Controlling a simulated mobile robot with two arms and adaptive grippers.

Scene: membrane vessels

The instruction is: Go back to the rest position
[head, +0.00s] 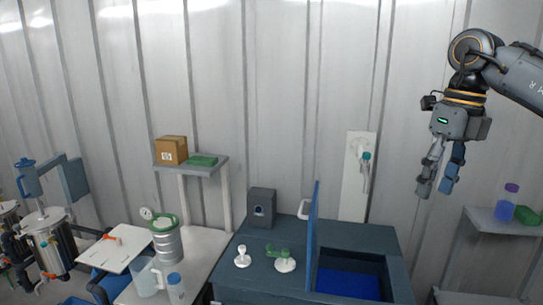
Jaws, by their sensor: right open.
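My right gripper (437,188) hangs at the upper right of the head view. Its fingers point down, are apart and hold nothing. It is in the air in front of the corrugated wall, well above the dark cabinet and touching nothing. My left gripper is not in the head view.
A dark cabinet (381,238) has an upright blue lid (314,240) beside an open bay. A right shelf (484,216) bears a purple bottle (507,202). At left are a white table (200,250), a steel vessel (167,243), and a wall shelf (215,167) with a box (171,150).

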